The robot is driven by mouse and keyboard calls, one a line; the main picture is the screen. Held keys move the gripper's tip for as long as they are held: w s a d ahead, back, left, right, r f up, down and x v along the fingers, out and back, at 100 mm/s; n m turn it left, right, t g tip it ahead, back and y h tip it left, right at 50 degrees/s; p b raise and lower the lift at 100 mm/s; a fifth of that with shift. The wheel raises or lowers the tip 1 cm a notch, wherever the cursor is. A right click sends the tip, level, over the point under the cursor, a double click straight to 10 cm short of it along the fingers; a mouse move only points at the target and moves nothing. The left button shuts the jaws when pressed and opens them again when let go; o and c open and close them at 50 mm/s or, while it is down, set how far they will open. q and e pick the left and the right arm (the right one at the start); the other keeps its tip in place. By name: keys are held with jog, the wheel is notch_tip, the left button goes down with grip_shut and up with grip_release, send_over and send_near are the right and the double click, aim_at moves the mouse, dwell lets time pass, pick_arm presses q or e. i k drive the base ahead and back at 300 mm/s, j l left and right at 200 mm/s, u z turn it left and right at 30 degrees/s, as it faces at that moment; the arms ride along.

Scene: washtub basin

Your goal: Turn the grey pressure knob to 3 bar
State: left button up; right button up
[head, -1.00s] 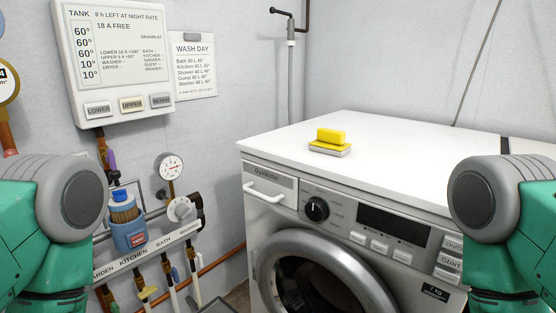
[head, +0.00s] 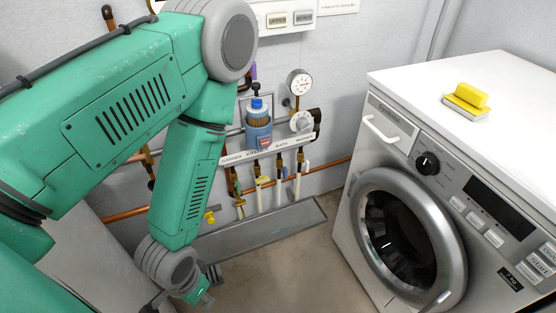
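The pale grey round pressure knob (head: 301,122) sits on the pipework on the wall, right of a blue filter housing (head: 258,128). A round white pressure gauge (head: 299,82) with a red needle is just above it; its reading is too small to tell. My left arm reaches in from the left and hangs down. My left gripper (head: 195,297) is low at the bottom edge, well below and left of the knob, touching nothing that I can see. Its fingers are small and partly cut off. My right gripper is out of view.
Below the knob are a labelled strip (head: 268,151), several pipes with valves and a grey floor tray (head: 265,228). Clear wall lies between the knob and the machine.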

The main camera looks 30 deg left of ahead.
aim_at(303, 123)
jog(key=l+u, duration=0.4)
jog(key=k+l+u, duration=0.1)
jog(key=l+u, duration=0.35)
jog(key=k+l+u, duration=0.1)
jog(key=l+u, duration=0.15)
jog(key=u, duration=0.15)
jog(key=k+l+u, duration=0.2)
jog(key=u, duration=0.2)
jog(key=i+j+z, duration=0.15)
jog(key=i+z, duration=0.3)
jog(key=k, duration=0.1)
